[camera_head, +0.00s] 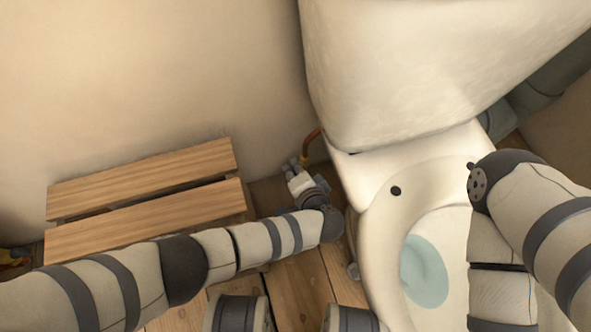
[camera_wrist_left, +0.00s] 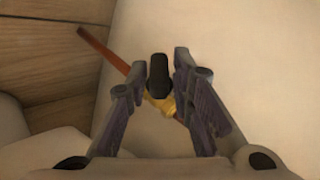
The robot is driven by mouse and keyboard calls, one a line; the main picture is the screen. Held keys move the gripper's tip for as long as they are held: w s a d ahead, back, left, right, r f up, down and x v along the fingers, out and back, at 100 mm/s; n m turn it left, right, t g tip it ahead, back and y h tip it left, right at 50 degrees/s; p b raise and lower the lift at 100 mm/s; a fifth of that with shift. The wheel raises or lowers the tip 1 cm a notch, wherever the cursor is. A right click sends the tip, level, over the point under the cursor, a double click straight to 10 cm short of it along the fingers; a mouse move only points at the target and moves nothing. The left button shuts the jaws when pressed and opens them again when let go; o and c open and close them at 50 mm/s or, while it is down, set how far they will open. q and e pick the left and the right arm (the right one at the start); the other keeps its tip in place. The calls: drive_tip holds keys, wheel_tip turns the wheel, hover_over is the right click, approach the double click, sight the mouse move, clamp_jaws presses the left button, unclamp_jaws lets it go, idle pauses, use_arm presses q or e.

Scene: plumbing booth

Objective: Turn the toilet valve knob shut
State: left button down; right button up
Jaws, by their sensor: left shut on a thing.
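The valve's black knob (camera_wrist_left: 159,69) stands between the two fingertips of my left gripper (camera_wrist_left: 160,66) in the left wrist view. The gripper is shut on the knob, one finger on each side. Below the knob is the brass valve body (camera_wrist_left: 163,106), partly hidden by the fingers, with a red-brown pipe (camera_wrist_left: 104,49) running from it. In the head view my left gripper (camera_head: 297,164) is at the valve, beside the toilet; the red pipe (camera_head: 311,141) curves up to the tank. The knob is too small to make out there. My right gripper is not in view.
The white toilet tank (camera_head: 440,60) and bowl (camera_head: 385,225) stand right of my left gripper. A wooden slatted bench (camera_head: 140,180) is at left, against the wall, with my left arm passing in front. Wooden floor (camera_head: 300,285) shows between bench and toilet.

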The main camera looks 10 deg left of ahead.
use_arm(q)
drive_tip(key=c, duration=1.6)
unclamp_jaws()
wheel_tip(320, 180, up, 10)
